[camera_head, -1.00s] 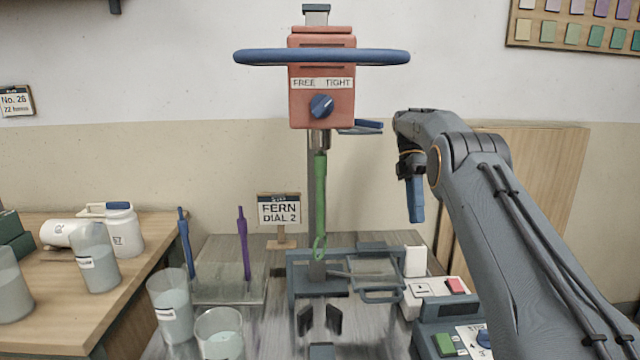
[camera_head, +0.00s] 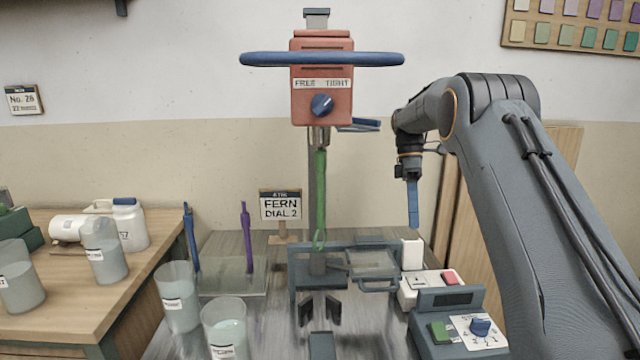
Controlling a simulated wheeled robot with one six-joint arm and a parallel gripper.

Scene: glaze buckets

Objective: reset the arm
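My gripper (camera_head: 413,205) is at the right of centre, pointing down, with its blue finger hanging in the air above the white switch box. Only one finger shows from this side, so its opening cannot be judged. I see nothing hanging from it. The red mixer head (camera_head: 321,90) with its blue ring handle and FREE/TIGHT knob stands to its left. A green stirrer (camera_head: 320,195) hangs upright under the head. My gripper is apart from both.
A switch box (camera_head: 425,287) and a dial box (camera_head: 462,320) stand below my gripper. A FERN DIAL 2 sign (camera_head: 280,206) stands behind. Clear buckets (camera_head: 177,297) and blue and purple stirrers (camera_head: 246,236) stand left. A wooden panel (camera_head: 470,220) is behind my arm.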

